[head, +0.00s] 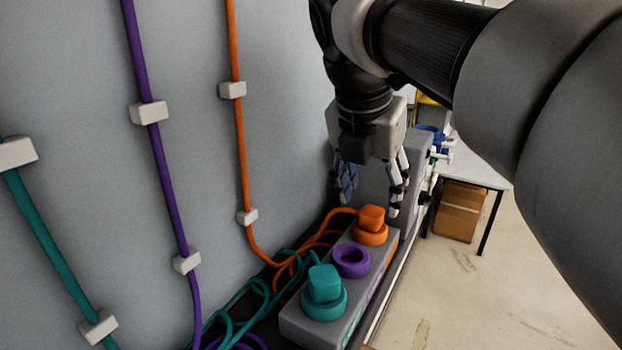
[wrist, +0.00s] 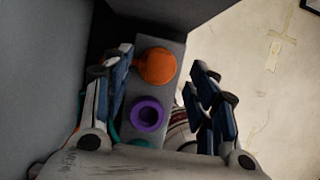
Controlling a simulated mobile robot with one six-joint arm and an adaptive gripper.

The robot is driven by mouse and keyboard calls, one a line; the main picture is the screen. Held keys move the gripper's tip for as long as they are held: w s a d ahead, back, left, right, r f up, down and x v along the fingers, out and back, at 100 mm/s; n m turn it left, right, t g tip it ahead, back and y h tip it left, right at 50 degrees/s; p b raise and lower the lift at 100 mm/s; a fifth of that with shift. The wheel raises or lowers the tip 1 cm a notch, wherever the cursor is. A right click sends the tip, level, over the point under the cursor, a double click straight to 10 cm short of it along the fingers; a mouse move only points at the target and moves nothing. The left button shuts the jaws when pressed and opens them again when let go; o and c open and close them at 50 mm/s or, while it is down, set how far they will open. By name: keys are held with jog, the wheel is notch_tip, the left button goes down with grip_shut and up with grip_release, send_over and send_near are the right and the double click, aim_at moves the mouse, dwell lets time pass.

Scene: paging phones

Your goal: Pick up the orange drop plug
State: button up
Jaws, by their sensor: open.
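The orange drop plug (head: 372,217) sits upright in an orange ring at the far end of a grey block (head: 312,329). An orange cable runs from it toward the wall. In the wrist view the orange plug (wrist: 157,66) shows from above, between the two fingers and near their tips. My gripper (head: 371,196) is open and empty, above the orange plug in the head view. The gripper also shows in the wrist view (wrist: 163,74), with one finger on each side of the block. I cannot tell the exact height between fingertips and plug.
A purple ring (head: 351,261), empty, and a teal plug (head: 324,284) in its ring stand on the same block. Teal, purple and orange cables run along the grey wall (head: 75,90) through white clips. A table (head: 470,165) with a cardboard box (head: 457,211) stands behind on the right.

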aim_at(373, 209)
jog(key=shift+x, duration=2)
jog(key=shift+s, duration=0.15)
jog(key=shift+c, duration=0.4)
jog(key=c, duration=1.1)
